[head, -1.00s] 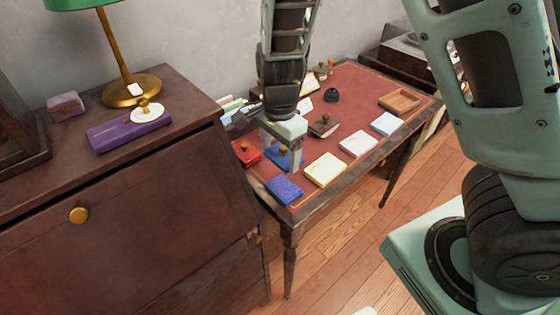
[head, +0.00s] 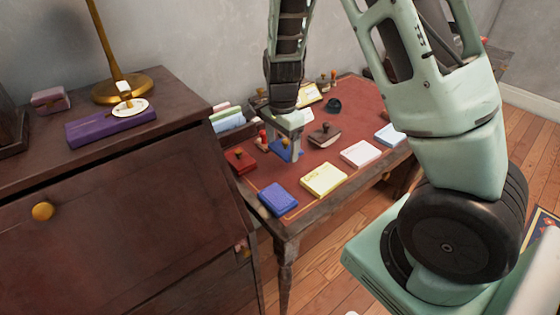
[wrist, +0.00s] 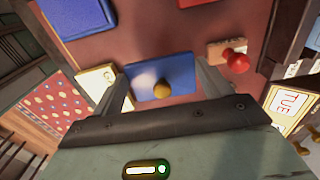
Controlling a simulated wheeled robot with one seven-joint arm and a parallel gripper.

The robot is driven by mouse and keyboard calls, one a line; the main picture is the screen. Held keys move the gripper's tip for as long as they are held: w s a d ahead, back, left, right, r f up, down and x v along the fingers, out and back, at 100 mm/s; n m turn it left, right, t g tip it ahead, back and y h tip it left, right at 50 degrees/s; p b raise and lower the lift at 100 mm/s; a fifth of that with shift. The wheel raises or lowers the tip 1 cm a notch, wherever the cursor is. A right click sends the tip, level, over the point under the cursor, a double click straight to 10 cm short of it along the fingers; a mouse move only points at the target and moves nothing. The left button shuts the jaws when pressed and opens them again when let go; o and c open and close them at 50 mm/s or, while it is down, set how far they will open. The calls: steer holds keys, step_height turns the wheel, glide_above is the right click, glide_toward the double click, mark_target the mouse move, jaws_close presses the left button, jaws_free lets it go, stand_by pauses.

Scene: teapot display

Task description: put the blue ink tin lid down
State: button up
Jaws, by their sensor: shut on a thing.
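The blue ink tin lid (head: 287,152), a flat blue plate with a brass knob, is between the fingers of my gripper (head: 288,140) over the red desk top. In the wrist view the fingers of my gripper (wrist: 165,85) stand at its two short sides, and the lid (wrist: 143,86) looks level. I cannot tell whether it touches the desk. A blue ink tin (head: 278,200) without a knob stands at the desk's near left corner; part of it shows in the wrist view (wrist: 78,18).
A red tin (head: 240,160) with a knob and a red-handled stamp (wrist: 235,60) are close to the lid. Yellow (head: 324,179), white (head: 361,153) and pale blue (head: 389,135) tins line the near edge. A dark blotter (head: 324,135) is right of my gripper. Bare desk lies between blue tin and lid.

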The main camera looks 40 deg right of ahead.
mark_target(282, 150)
steer(key=shift+f+b, duration=0.3)
steer(key=shift+f, duration=2.1)
steer(key=shift+f, duration=0.1)
steer(key=o, duration=1)
step_height(282, 150, up, 12)
steer(key=shift+r+p, duration=0.15)
steer(key=shift+p, duration=0.85)
steer(key=shift+s, duration=0.1)
